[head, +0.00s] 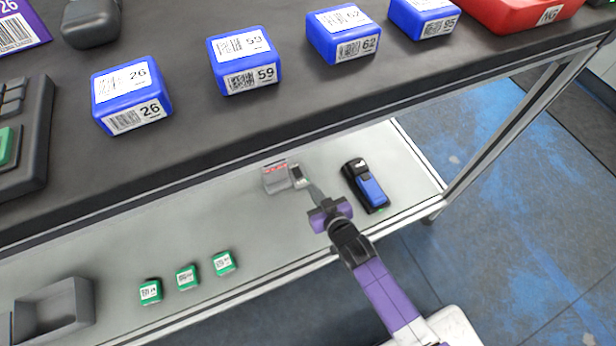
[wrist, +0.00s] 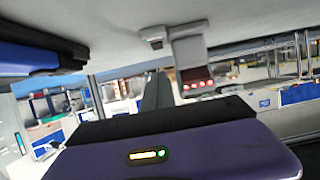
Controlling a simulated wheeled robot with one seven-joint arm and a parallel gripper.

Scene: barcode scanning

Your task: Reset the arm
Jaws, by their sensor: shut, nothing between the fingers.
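My gripper (head: 314,190) reaches over the lower shelf (head: 330,150) of the bench in the head view. Its narrow fingers are shut and hold nothing. Just beyond their tips stands a small pale device (head: 278,179) with red marks. In the wrist view the picture is upside down, with the shelf surface along the top. There the device (wrist: 191,62) shows red lights, and the dark fingers (wrist: 157,92) point toward its area. I cannot tell whether they touch it. A black and blue handheld item (head: 367,187) lies on the shelf, right of my gripper.
Several small green boxes (head: 187,277) stand on the shelf's left part, near a grey tray (head: 62,312). Several blue numbered boxes (head: 245,62) and a red bin (head: 510,15) stand on the upper bench top (head: 190,150). A bench leg (head: 505,120) rises at the right.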

